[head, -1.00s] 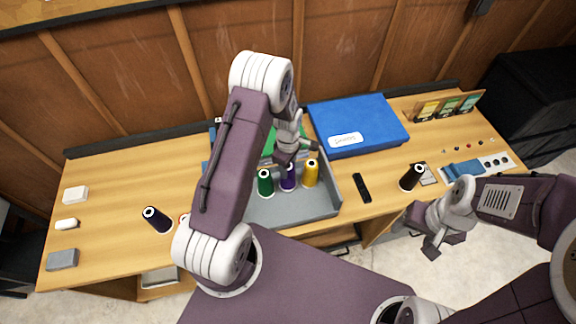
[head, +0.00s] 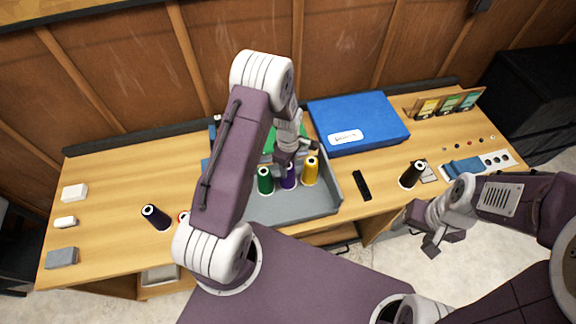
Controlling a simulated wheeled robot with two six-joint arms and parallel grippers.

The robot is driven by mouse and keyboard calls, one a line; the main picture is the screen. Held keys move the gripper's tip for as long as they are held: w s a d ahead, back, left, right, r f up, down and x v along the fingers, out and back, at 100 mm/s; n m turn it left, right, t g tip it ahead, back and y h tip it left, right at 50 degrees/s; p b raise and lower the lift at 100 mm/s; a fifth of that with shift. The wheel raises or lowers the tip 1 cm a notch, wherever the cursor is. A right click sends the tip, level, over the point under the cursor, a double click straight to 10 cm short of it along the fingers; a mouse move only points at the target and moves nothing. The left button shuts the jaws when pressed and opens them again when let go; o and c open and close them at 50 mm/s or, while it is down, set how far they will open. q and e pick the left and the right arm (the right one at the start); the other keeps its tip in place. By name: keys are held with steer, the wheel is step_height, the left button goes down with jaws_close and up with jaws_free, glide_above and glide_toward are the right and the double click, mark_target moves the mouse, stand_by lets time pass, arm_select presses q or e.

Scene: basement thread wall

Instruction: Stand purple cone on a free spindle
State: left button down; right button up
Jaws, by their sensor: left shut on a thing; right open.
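The purple cone (head: 288,182) stands in a grey tray (head: 275,211), between a green cone (head: 265,184) and a yellow cone (head: 310,174). My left gripper (head: 286,164) reaches down from above and is shut on the top of the purple cone, hiding its tip. My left arm covers the tray's left part. I cannot make out a free spindle. My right gripper (head: 431,240) is open and empty, in front of the table's right part.
A blue case (head: 365,118) lies right of the tray, with a black remote-like bar (head: 362,185) in front. A dark brown cone (head: 411,175) stands further right. A dark navy cone (head: 156,218) is at left. Bare tabletop (head: 120,185) lies around it.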

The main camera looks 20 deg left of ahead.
arm_select(q)
steer(key=c, duration=0.7)
jaws_free()
step_height(320, 180, up, 9)
steer(key=shift+r+b, duration=0.1)
steer(key=shift+b, duration=0.55)
